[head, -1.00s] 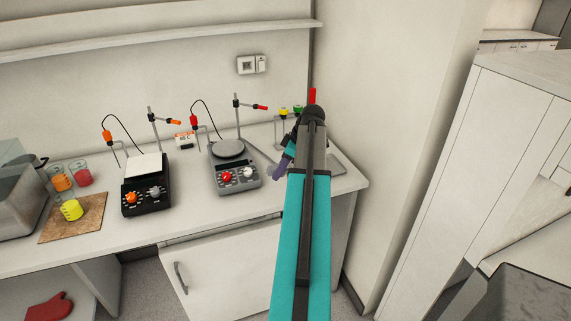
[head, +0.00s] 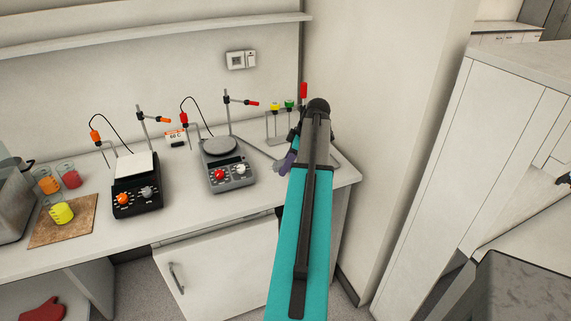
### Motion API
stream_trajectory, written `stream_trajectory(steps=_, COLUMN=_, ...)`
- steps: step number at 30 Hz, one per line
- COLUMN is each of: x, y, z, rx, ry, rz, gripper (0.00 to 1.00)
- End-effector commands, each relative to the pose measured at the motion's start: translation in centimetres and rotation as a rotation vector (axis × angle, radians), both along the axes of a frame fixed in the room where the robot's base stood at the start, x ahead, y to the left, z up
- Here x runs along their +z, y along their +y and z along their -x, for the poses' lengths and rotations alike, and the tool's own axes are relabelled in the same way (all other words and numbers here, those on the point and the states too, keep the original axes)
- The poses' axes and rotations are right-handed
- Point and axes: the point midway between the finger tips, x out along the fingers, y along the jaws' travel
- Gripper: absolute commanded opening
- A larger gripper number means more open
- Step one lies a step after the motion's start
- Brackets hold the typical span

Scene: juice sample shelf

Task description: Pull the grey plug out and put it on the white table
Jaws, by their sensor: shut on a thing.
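My gripper (head: 286,163) shows as a small bluish-purple shape at the end of my teal and black arm, partly hidden by it. It is over the right part of the white bench top, right of the grey hotplate. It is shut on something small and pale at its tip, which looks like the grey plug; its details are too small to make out. The wall socket (head: 236,61) above the bench shows no plug in it. The white table (head: 215,207) is the long bench top below the shelf.
A grey hotplate (head: 232,177) and a black hotplate (head: 138,198) stand on the bench. Orange and red beakers (head: 70,178) and a yellow beaker on a board (head: 42,238) are at left. Bare bench lies between the hotplates and along the front edge. White cabinets (head: 450,180) stand at right.

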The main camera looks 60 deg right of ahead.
Motion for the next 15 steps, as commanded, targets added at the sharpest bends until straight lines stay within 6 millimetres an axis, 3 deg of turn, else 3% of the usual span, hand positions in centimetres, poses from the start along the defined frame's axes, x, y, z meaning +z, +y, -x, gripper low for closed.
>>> stream_trajectory(steps=15, x=-4.1, y=0.1, z=-0.1, rx=0.001, ry=0.000, rz=0.000, gripper=0.05)
